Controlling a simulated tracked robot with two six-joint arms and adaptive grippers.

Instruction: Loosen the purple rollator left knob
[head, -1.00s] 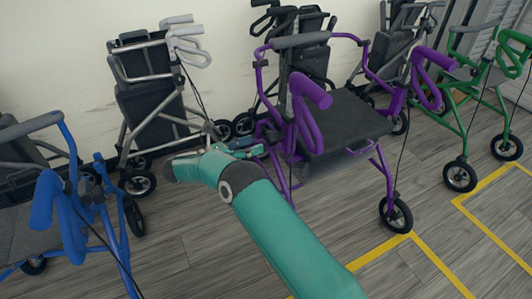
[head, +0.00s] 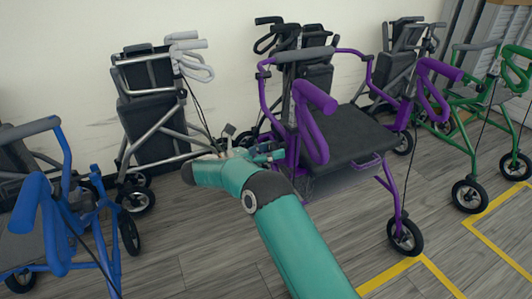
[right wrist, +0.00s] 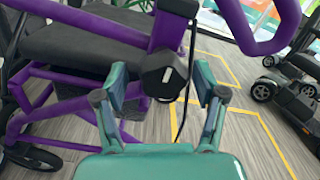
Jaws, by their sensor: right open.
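The purple rollator (head: 352,137) stands unfolded, with a dark seat and purple frame. My right gripper (head: 272,155) is at the left side of its frame, below the handle. In the right wrist view, a black faceted knob (right wrist: 165,75) sits on the purple upright. It lies between the open fingers of my right gripper (right wrist: 160,84), with gaps showing on both sides; I cannot tell whether it is at fingertip depth. In the head view the gripper and frame hide the knob. My left gripper is not in view.
A blue rollator (head: 52,225) stands at the left, a folded grey one (head: 152,105) against the wall, and a green one (head: 478,95) at the right. A black cable (right wrist: 184,105) hangs beside the knob. Yellow floor lines (head: 395,272) mark bays; the front floor is clear.

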